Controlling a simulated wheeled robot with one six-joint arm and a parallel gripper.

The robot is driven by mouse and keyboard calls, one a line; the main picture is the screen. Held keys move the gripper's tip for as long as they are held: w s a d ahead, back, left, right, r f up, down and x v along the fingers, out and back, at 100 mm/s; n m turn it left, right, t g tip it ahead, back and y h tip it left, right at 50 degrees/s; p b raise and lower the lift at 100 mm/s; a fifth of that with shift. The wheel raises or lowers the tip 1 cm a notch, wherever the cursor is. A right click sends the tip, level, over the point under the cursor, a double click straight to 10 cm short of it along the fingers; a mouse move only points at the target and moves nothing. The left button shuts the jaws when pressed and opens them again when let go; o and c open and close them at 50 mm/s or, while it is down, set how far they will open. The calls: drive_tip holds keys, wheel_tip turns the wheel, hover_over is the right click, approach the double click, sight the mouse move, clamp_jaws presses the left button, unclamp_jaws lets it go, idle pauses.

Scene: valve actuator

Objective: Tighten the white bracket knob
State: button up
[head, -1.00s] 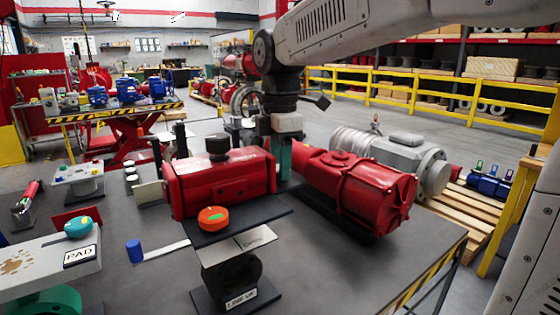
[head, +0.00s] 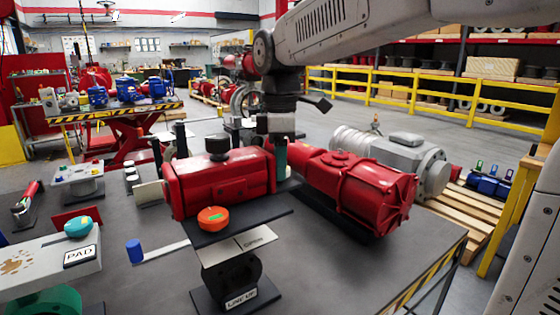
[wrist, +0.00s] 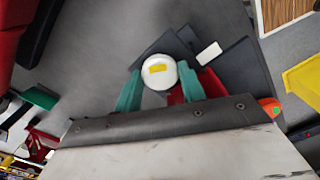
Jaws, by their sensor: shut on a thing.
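The white bracket knob (wrist: 158,68) is round, with a yellow mark on its top, and shows in the wrist view. My gripper (wrist: 159,86) has its teal fingers on either side of the knob and is shut on it. In the head view my gripper (head: 280,155) points down behind the red actuator (head: 222,182), with one teal finger partly showing. The knob and the fingertips are hidden there behind the actuator.
An orange knob (head: 212,219) sits at the actuator's near side. A red cylinder (head: 365,192) extends to the right. A teal knob (head: 79,227) stands on the PAD plate at left, and a small blue cylinder (head: 134,250) stands on the table. Dark plates (wrist: 225,80) lie beside the white knob.

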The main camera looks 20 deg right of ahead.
drive_tip(key=o, duration=1)
